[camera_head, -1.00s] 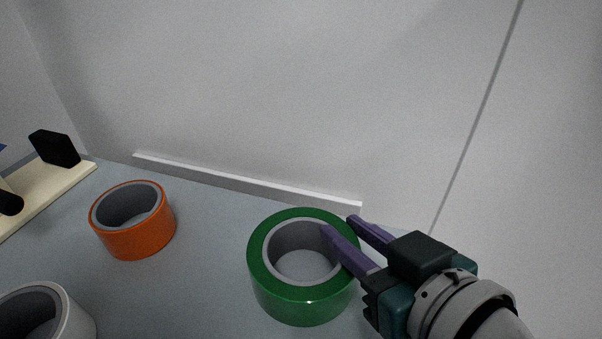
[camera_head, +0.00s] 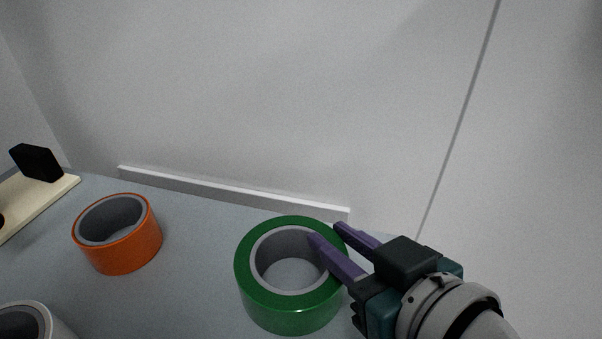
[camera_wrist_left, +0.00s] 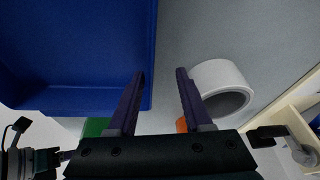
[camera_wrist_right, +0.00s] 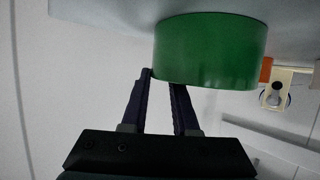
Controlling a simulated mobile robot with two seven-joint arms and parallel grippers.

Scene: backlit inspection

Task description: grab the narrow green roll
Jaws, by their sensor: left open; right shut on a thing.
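The green roll (camera_head: 290,305) stands on the grey surface with its round opening facing up, right of centre in the head view. My right gripper (camera_head: 327,233) is shut on its far right wall, one finger inside the ring and one outside. In the right wrist view the green roll (camera_wrist_right: 210,52) is at the top, above the fingertips. The left wrist view shows my left gripper (camera_wrist_left: 160,75) open and empty, with a bit of green (camera_wrist_left: 95,127) partly hidden below the blue bin.
An orange roll (camera_head: 128,253) is left of the green one. A white roll (camera_head: 62,332) is cut off at the bottom left. A cream board (camera_head: 35,205) with a black block (camera_head: 38,163) is at far left. A blue bin (camera_wrist_left: 75,100) shows beside my left gripper. A low ledge (camera_head: 235,193) runs behind.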

